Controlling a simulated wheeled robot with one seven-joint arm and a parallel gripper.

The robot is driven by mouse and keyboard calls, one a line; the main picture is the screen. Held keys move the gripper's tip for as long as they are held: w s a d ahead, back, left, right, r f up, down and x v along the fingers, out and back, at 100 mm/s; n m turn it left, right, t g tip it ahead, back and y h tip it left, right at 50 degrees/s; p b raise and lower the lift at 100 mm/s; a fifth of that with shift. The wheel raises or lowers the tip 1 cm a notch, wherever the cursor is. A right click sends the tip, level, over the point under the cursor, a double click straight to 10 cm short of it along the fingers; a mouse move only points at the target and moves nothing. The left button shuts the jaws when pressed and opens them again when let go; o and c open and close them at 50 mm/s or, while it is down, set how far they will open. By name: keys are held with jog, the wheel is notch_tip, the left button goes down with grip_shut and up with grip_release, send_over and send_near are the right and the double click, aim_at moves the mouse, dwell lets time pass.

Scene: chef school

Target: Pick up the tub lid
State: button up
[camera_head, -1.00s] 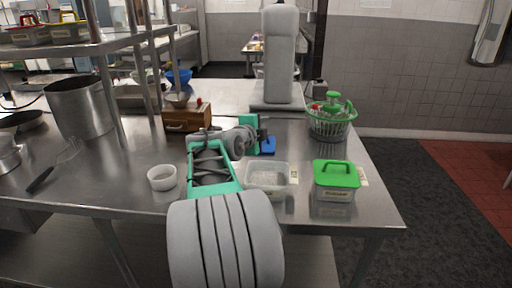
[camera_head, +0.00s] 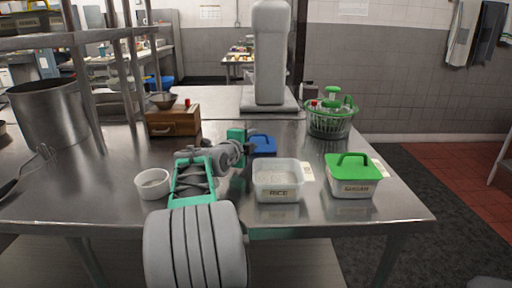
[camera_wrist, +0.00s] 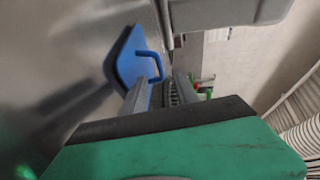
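A blue tub lid (camera_head: 264,144) with a raised loop handle lies on the steel table behind an open clear tub labelled RICE (camera_head: 278,188). In the wrist view the blue lid (camera_wrist: 133,57) is left of centre, with its handle facing my fingers. My gripper (camera_head: 251,150) is just left of the lid in the head view and partly covers its left side. In the wrist view my gripper (camera_wrist: 162,82) is open, with a gap between the fingers. The handle is near the fingertips; I cannot tell whether they touch. A green lid (camera_head: 353,167) with a handle sits on another tub (camera_head: 352,189).
A white bowl (camera_head: 152,184) stands left of my arm. A wooden box (camera_head: 173,121) is behind it. A green basket (camera_head: 331,121) with bottles stands at the back right. A tall grey machine (camera_head: 270,60) rises behind the lid.

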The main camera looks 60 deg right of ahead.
aim_at(258, 135)
jog(key=d, duration=0.4)
jog(key=shift+w+d+f, duration=0.25)
jog(key=shift+d+f, duration=0.1)
jog(key=shift+f, duration=0.05)
grip_shut()
